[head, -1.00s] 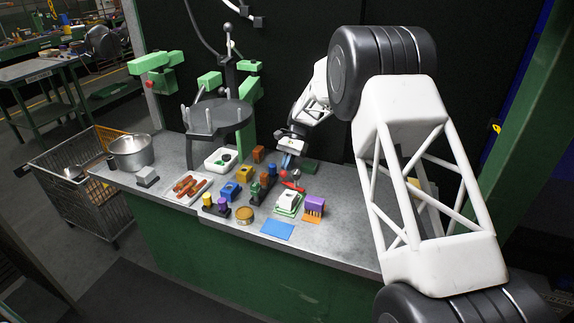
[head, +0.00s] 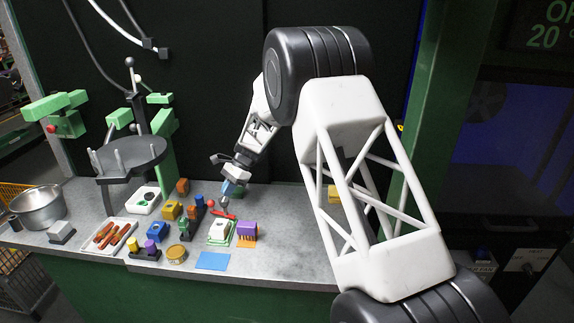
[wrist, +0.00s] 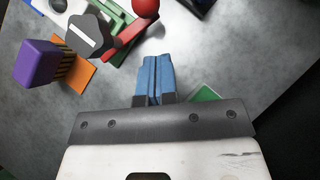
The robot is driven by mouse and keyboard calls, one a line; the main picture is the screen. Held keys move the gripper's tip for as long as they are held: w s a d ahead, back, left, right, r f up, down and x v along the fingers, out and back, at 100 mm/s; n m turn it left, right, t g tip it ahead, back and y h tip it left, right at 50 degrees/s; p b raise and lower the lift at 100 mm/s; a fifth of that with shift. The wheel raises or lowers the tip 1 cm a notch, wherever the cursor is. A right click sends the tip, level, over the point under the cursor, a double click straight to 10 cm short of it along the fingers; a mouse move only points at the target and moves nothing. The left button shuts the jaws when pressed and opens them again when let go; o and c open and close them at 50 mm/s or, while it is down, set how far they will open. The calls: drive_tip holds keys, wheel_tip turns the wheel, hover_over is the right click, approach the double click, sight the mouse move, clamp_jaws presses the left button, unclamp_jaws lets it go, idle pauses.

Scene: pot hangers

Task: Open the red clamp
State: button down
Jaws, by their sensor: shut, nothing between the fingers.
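The red clamp (head: 224,215) lies on the metal table, small and partly hard to make out in the head view. In the wrist view its red bar (wrist: 125,40) slants at the top, with a red ball (wrist: 146,8) close to its upper end. My gripper (head: 229,189) is above the table just behind the red clamp in the head view. In the wrist view its blue fingertips (wrist: 154,62) are together, with nothing between them. They point toward the red bar and appear apart from it. Whether the clamp is open or closed is unclear.
A purple-topped brush (head: 246,230) and a white block on a green base (head: 219,230) stand in front of the clamp. A blue sheet (head: 213,261) lies at the front edge. Several coloured blocks and a tray (head: 90,243) are left. The table's right is mostly clear.

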drive_tip(key=d+m, duration=0.1)
drive_tip(key=d+m+t+y, duration=0.1)
drive_tip(key=m, duration=0.1)
drive_tip(key=shift+t, duration=0.3)
drive_tip(key=d+m+t, duration=0.1)
drive_tip(key=m, duration=0.1)
drive_tip(key=s+d+m+t+y, duration=0.1)
drive_tip(key=m, duration=0.1)
drive_tip(key=shift+d+t, duration=0.2)
drive_tip(key=shift+t, duration=0.2)
drive_tip(key=shift+w+d+r, duration=0.2)
drive_tip(key=shift+w+d, duration=0.05)
drive_tip(key=shift+d, duration=0.45)
drive_tip(key=d, duration=0.2)
drive_tip(key=shift+w+d+r, duration=0.25)
drive_tip(key=shift+d+r, duration=0.05)
drive_tip(key=shift+r, duration=0.05)
drive_tip(key=s+d+r+n, duration=0.1)
drive_tip(key=s+d+r, duration=0.2)
drive_tip(key=d+r, duration=0.3)
drive_tip(key=s+d+r+n, duration=0.1)
drive_tip(key=s+d+r, duration=0.2)
drive_tip(key=d+r, duration=0.4)
drive_tip(key=shift+s+d+r+n+h, duration=0.15)
drive_tip(key=shift+d+r+n+h, duration=0.2)
drive_tip(key=shift+r, duration=0.55)
